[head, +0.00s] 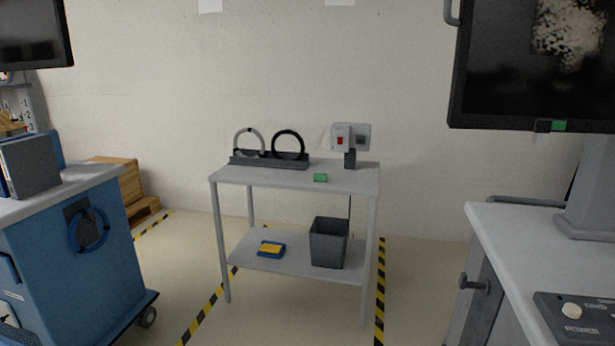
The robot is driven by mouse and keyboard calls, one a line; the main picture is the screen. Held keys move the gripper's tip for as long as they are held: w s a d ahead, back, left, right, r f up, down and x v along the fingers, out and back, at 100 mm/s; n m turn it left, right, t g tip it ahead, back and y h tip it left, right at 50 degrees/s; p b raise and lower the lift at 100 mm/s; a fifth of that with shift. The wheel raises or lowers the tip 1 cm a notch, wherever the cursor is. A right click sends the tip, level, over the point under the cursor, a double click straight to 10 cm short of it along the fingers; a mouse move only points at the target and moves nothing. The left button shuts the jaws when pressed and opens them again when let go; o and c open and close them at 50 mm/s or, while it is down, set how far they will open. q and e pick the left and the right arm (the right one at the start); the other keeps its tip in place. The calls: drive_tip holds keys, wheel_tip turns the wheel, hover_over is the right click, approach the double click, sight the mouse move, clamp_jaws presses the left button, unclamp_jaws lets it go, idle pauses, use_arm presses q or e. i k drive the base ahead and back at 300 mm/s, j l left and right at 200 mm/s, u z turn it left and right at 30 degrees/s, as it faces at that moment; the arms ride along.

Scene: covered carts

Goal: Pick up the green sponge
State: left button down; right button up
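A small green sponge (320,177) lies on the top of a grey table (255,174), near its front edge and right of the middle. Neither of my grippers shows in the head view.
On the tabletop stand a dark rack (268,159) with two rings and a switch box (350,137). The lower shelf (300,262) holds a dark bin (328,243) and a yellow-blue item (271,249). A blue cart (62,262) is at left, a white-topped unit (505,240) at right. Floor between is clear.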

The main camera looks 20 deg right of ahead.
sight(316, 177)
drive_tip(key=i+j, duration=0.15)
drive_tip(key=i, duration=0.25)
drive_tip(key=i+j, duration=0.1)
drive_tip(key=i, duration=0.25)
drive_tip(key=i+j, duration=0.15)
drive_tip(key=i, duration=0.25)
drive_tip(key=i+l, duration=0.35)
drive_tip(key=i, duration=0.15)
drive_tip(key=i+l, duration=0.3)
drive_tip(key=i, duration=0.15)
drive_tip(key=i+l, duration=0.25)
drive_tip(key=l, duration=0.15)
drive_tip(key=i+l, duration=0.55)
drive_tip(key=l, duration=0.25)
